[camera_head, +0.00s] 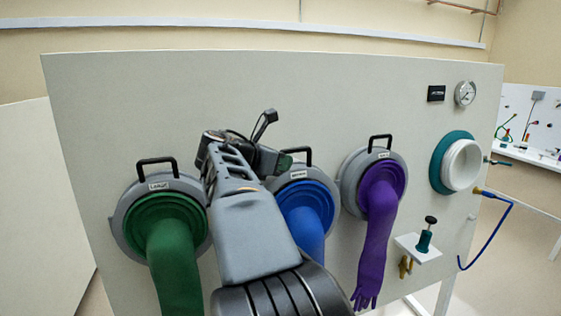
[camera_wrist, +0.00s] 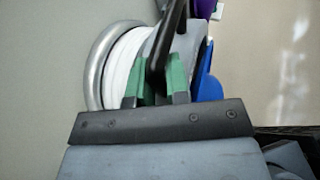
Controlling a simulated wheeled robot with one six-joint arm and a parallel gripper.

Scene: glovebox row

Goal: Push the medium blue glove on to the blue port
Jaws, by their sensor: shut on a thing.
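The blue glove (camera_head: 305,215) hangs from a grey ring (camera_head: 318,178) with a black handle (camera_head: 301,156), in the middle of the row. In the wrist view the handle (camera_wrist: 160,50) stands between the green pads of my gripper (camera_wrist: 155,85), which is shut on it. The head view shows my gripper (camera_head: 284,161) at the handle's left side, with my arm covering part of the ring. In the wrist view a white port tube (camera_wrist: 125,58) with a silver flange (camera_wrist: 98,65) shows behind the grey ring. A blue edge of the glove (camera_wrist: 209,82) shows at the right.
A green glove (camera_head: 175,255) on its ring is left of my arm, and a purple glove (camera_head: 375,235) is to the right. An open white port with a teal collar (camera_head: 462,164), a small shelf (camera_head: 415,248) and a blue hose (camera_head: 492,235) are farther right.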

